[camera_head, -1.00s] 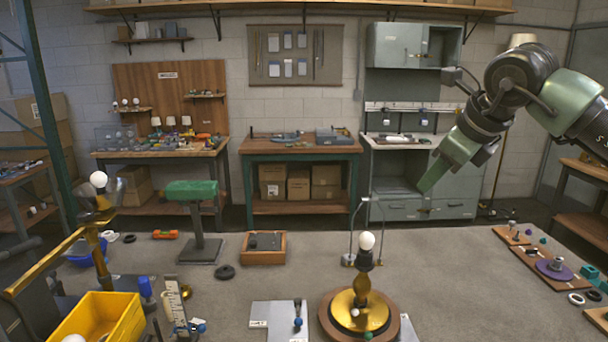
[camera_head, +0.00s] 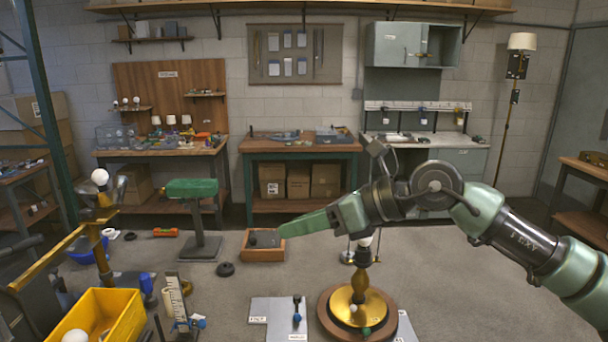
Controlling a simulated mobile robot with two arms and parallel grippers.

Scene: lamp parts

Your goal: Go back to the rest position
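My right gripper (camera_head: 290,228) reaches in from the right on a green arm. Its green finger points left and ends just above the wooden tray with a dark inset (camera_head: 264,252). Only one finger outline shows side-on, so its opening is unclear; nothing is seen held in it. Below the wrist stands the brass lamp base (camera_head: 358,304) on a round wooden disc, upright. Its white bulb (camera_head: 365,240) is just under my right arm and partly covered by it. My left gripper is not in view.
A green-topped stand (camera_head: 199,190) is left of the tray. A yellow bin (camera_head: 122,320) and a gold lamp arm with a white bulb (camera_head: 100,177) fill the left. Grey plates (camera_head: 270,312) lie at the front. My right forearm covers the table's right side.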

